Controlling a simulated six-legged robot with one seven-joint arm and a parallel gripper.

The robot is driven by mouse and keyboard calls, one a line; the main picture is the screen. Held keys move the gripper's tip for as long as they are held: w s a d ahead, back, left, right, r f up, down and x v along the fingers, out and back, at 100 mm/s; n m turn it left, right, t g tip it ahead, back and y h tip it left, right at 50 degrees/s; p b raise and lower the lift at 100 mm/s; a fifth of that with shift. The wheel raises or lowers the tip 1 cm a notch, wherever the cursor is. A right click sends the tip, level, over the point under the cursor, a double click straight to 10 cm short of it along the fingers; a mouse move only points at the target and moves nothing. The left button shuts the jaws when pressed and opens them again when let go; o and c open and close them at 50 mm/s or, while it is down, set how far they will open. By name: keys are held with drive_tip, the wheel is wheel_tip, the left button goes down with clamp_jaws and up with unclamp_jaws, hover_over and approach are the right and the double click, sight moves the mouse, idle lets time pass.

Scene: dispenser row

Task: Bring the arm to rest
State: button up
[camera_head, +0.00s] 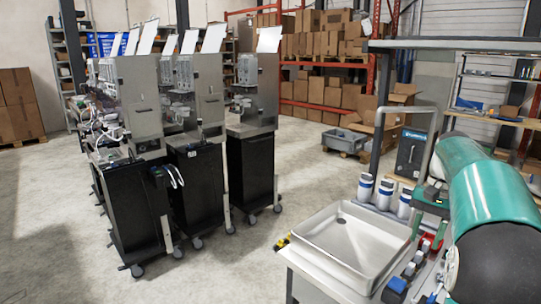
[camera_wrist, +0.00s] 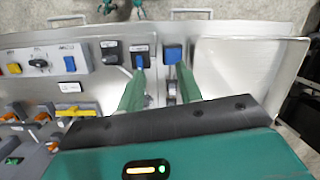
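My gripper (camera_wrist: 158,66) shows in the wrist view with two green fingers apart and no object seen held between them. The fingertips lie over a metal control panel (camera_wrist: 100,70), close to two blue parts (camera_wrist: 172,53). Whether the fingertips touch the panel cannot be told. In the head view my teal arm reaches down at the right, and the green gripper body shows over the bench beside the sink. The fingers are small and partly hidden there.
A metal sink tray (camera_head: 350,240) lies left of my gripper, with white bottles (camera_head: 385,194) behind it. Upright dispensers on black wheeled cabinets (camera_head: 252,170) stand at the left. Shelves of cardboard boxes (camera_head: 330,40) line the back. Open floor lies between the cabinets and the bench.

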drive_tip(key=s+a+r+n+t+h, duration=0.15)
drive_tip(key=s+a, duration=0.25)
drive_tip(key=a, duration=0.5)
drive_tip(key=s+a+f+n+t, duration=0.2)
drive_tip(key=s+a+f+n, duration=0.1)
drive_tip(key=s+a, duration=0.4)
drive_tip(key=s+a+f+n+t, duration=0.3)
drive_tip(key=s+a, duration=0.5)
drive_tip(key=a, duration=0.2)
drive_tip(key=shift+s+f+n, duration=0.25)
drive_tip(key=shift+s+n, duration=0.05)
drive_tip(key=shift+n, duration=0.05)
drive_tip(key=shift+d+t+h, duration=0.1)
drive_tip(key=shift+t+h, duration=0.15)
